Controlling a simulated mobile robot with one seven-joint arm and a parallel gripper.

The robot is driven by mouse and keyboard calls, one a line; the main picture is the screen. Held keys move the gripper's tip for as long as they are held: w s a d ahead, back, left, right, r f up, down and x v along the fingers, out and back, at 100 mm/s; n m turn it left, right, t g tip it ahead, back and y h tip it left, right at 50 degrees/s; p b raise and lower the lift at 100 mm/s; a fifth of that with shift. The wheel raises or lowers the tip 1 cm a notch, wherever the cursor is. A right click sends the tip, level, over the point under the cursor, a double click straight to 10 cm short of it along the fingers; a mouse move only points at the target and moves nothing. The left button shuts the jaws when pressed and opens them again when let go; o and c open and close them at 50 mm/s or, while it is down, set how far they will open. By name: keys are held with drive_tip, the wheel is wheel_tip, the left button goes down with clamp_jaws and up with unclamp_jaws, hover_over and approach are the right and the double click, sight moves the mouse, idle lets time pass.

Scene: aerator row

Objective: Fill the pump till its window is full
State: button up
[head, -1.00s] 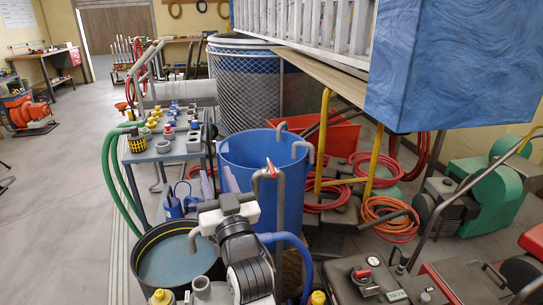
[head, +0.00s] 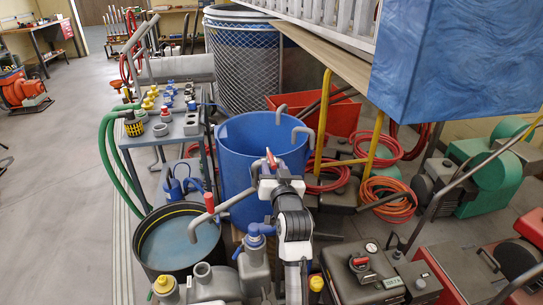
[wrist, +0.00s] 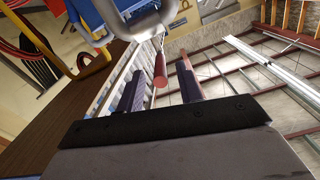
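My gripper (head: 270,172) is raised in front of the blue barrel, near the bent grey pipe (head: 230,202). In the wrist view its two dark fingers (wrist: 160,92) are apart. A red handle (wrist: 160,70) on a thin rod shows between and just beyond the fingertips; I cannot tell whether they touch it. A grey body with a blue cap (head: 255,241), possibly the pump, stands below, partly behind my arm. I cannot make out a window or its level. The pipe's hooked end hangs over a black tub (head: 144,262) holding bluish liquid.
A blue barrel (head: 236,165) stands behind my gripper. A grey bench (head: 145,151) with small fittings is at left, with green hoses beside it. Engine units (head: 372,275) crowd the right. A large blue block (head: 450,60) hangs upper right.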

sight(272, 158)
drive_tip(key=shift+w+a+p, duration=0.2)
drive_tip(key=shift+w, duration=0.85)
drive_tip(key=shift+w+a+p, duration=0.2)
drive_tip(key=shift+w, duration=0.8)
drive_tip(key=shift+c, duration=0.4)
clamp_jaws()
